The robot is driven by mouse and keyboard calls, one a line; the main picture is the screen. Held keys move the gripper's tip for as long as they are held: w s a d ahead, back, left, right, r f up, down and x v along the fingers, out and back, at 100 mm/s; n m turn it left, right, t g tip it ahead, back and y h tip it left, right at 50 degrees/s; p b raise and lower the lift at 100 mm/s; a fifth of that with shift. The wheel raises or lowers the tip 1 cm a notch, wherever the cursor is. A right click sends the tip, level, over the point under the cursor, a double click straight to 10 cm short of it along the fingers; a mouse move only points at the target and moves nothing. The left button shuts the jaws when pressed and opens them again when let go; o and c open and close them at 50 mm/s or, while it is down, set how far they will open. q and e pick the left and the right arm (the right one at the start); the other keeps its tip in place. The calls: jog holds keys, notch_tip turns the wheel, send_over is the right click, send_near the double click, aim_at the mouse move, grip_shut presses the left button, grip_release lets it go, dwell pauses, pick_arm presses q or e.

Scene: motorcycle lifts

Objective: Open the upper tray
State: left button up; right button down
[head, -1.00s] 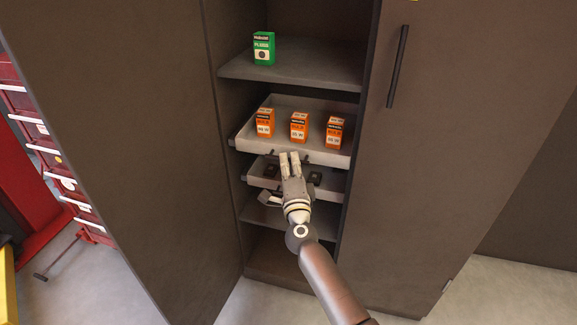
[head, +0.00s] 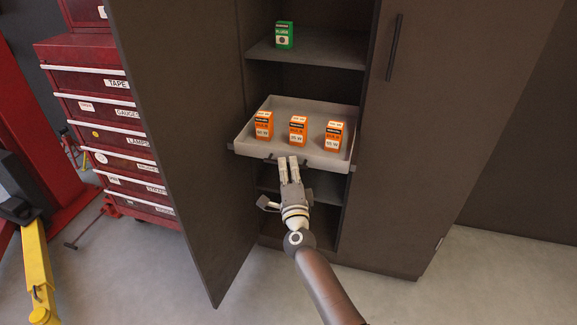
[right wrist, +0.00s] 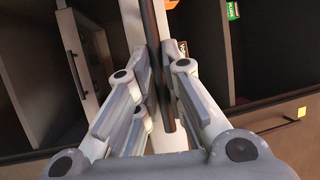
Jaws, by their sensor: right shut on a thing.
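The upper tray (head: 245,140) is a grey, shallow tray that sticks out of the open cabinet. It carries three orange boxes, the left one (head: 264,125), the middle one (head: 298,131) and the right one (head: 334,135). My right gripper (head: 289,161) is at the middle of the tray's front edge, shut on its dark handle. In the right wrist view the dark handle bar (right wrist: 168,112) runs between the fingers. The fingers hide part of the handle. My left gripper is not in view.
The left cabinet door (head: 185,150) stands open, and the right door (head: 425,140) is closed. A green box (head: 285,35) stands on the shelf (head: 310,52) above the tray. A red drawer cabinet (head: 110,110) is at the left. The floor in front is clear.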

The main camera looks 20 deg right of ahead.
jog(key=shift+s, duration=0.1)
jog(key=c, duration=1.5)
grip_release()
jog(key=v, duration=1.2)
jog(key=shift+f, duration=0.15)
